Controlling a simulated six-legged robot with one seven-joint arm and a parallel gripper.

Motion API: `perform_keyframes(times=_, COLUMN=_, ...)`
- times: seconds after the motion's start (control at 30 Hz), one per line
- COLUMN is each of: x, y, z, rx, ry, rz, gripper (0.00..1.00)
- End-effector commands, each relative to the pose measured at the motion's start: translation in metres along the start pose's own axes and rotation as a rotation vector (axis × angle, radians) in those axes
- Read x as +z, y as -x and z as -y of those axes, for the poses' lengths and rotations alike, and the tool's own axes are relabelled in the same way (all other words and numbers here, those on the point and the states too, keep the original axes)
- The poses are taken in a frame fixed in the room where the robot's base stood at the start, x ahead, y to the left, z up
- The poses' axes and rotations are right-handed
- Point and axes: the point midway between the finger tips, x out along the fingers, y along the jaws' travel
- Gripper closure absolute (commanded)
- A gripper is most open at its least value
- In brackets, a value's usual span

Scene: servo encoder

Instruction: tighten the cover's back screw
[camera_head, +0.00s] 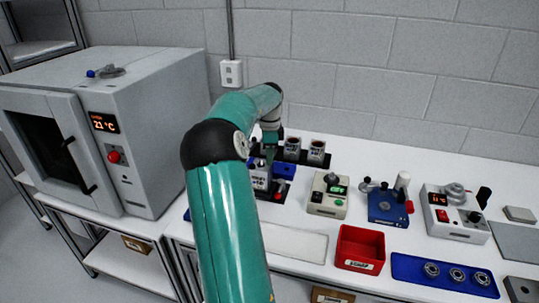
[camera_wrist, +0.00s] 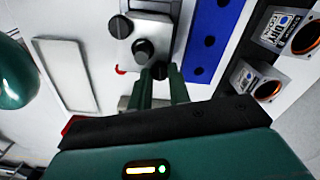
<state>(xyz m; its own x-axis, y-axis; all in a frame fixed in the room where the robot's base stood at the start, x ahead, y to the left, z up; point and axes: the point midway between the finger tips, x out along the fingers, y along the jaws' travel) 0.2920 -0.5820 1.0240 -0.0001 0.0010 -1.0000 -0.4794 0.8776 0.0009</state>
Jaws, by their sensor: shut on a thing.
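In the wrist view the two green fingers of my gripper (camera_wrist: 161,90) point at the near edge of a grey metal cover (camera_wrist: 160,30). They are shut on a dark round screw head (camera_wrist: 159,70), which shows between their tips. A dark knob (camera_wrist: 142,51) stands just beyond it on the cover, and a slotted dark screw (camera_wrist: 121,27) sits at the far left corner. In the head view my gripper (camera_head: 270,148) reaches down behind the grey unit (camera_head: 260,178). My arm hides much of this spot, and the screw cannot be made out there.
A blue block with dark holes (camera_wrist: 208,40) lies close to the right of the cover in the wrist view. Two labelled canisters (camera_head: 316,152) stand behind in a dark rack. A beige tester (camera_head: 328,195), red bin (camera_head: 360,248) and blue tray (camera_head: 420,270) lie to the right.

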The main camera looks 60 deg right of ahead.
Motion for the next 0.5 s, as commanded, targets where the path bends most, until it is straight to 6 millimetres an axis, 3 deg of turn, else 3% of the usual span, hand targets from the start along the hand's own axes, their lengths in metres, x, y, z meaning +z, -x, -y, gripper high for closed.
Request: perform_keyframes(times=0.5, x=0.0004, y=0.0011, z=0.0003, rx=-0.002, ry=-0.161, rz=0.000, gripper=1.00)
